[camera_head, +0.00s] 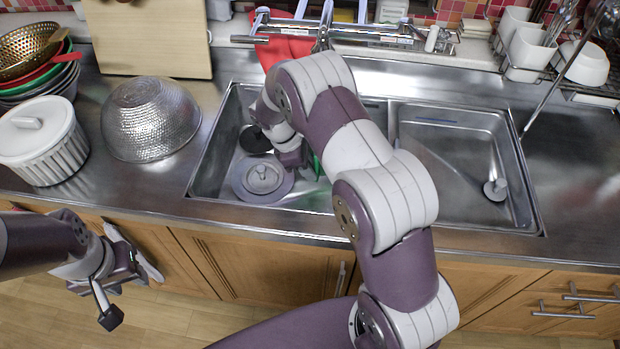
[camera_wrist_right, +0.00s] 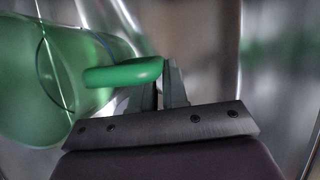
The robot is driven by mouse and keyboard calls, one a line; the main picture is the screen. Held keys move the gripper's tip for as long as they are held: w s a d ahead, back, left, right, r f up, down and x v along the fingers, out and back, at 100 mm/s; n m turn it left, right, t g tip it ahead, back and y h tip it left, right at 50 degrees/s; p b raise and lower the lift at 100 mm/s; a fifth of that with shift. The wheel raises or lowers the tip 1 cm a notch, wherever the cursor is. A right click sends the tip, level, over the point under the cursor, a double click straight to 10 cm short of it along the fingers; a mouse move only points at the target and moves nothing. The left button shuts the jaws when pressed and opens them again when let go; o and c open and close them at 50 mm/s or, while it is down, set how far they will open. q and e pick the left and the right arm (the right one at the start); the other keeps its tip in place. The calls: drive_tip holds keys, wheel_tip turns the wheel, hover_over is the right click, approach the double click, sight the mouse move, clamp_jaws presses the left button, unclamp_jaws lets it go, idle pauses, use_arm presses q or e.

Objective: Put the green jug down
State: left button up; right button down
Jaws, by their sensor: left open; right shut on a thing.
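The green jug (camera_wrist_right: 75,75) shows at the left of the right wrist view, translucent, with its handle (camera_wrist_right: 122,73) reaching into my right gripper (camera_wrist_right: 165,85). The right gripper is shut on that handle. In the head view my right arm reaches into the left sink basin, and only a small green part of the jug (camera_head: 316,166) shows beside the wrist; the rest is hidden behind the arm. I cannot tell whether the jug touches the basin floor. My left gripper (camera_head: 130,290) is open and empty, in front of the counter at the lower left.
The left basin holds a grey lidded item (camera_head: 262,180) and a dark round piece (camera_head: 255,139). The right basin (camera_head: 450,165) is mostly clear. A metal colander (camera_head: 150,118) and a white lidded pot (camera_head: 42,140) stand on the left counter. The faucet (camera_head: 323,38) is behind the arm.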

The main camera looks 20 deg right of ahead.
wheel_tip(320, 180, down, 3)
drive_tip(key=shift+r, duration=0.1)
drive_tip(key=shift+f, duration=0.25)
drive_tip(key=c, duration=1.1)
unclamp_jaws()
drive_tip(key=shift+c, duration=0.2)
